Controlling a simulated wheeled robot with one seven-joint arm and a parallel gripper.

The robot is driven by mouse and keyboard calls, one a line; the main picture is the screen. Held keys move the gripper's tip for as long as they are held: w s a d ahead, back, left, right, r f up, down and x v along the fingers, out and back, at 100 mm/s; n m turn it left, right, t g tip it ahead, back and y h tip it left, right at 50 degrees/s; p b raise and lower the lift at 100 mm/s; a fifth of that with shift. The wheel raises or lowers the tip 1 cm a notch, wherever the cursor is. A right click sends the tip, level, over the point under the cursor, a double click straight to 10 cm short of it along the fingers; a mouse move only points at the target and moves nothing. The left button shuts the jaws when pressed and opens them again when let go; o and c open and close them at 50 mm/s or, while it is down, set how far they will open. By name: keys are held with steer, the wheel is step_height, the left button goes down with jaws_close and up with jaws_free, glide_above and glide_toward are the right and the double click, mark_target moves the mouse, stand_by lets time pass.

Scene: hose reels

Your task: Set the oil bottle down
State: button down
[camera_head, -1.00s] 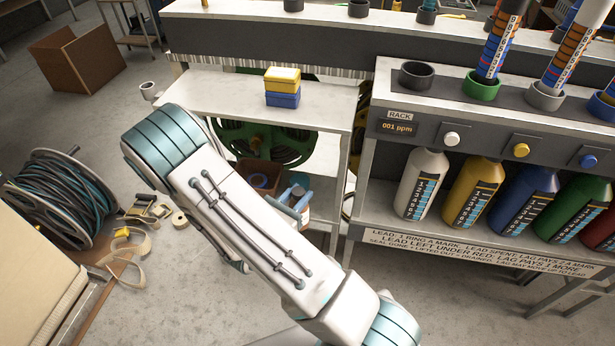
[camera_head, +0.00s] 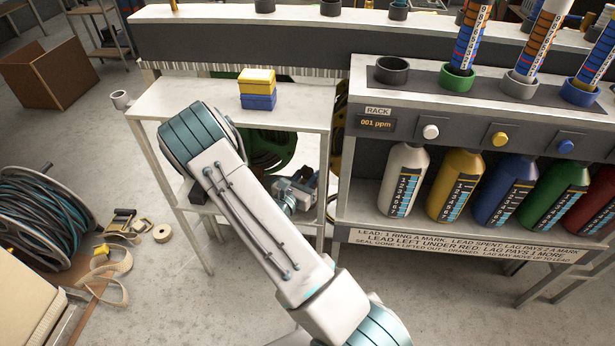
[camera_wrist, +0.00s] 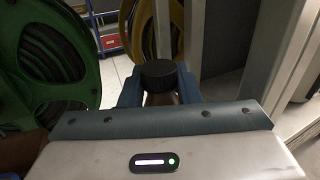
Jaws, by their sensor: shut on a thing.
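The oil bottle (camera_wrist: 160,76) shows in the wrist view as a black ribbed cap with a small strip of brownish body below it. My gripper (camera_wrist: 159,94) is shut on it, with a blue finger on each side. The bottle looks roughly upright. Its base is hidden, so I cannot tell whether it touches anything. In the head view my gripper (camera_head: 296,190) is below the top of the small side table (camera_head: 300,112), near its lower shelf (camera_head: 310,212). I cannot make the bottle out there.
A green reel (camera_wrist: 55,60) and a yellow reel (camera_wrist: 140,25) stand close by the bottle. Yellow and blue boxes (camera_head: 257,88) sit on the table top. The rack (camera_head: 385,225) with several coloured bottles is at right. A hose reel (camera_head: 40,215) and straps lie left.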

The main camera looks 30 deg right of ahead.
steer(key=shift+f, duration=0.15)
steer(key=c, duration=1.1)
jaws_free()
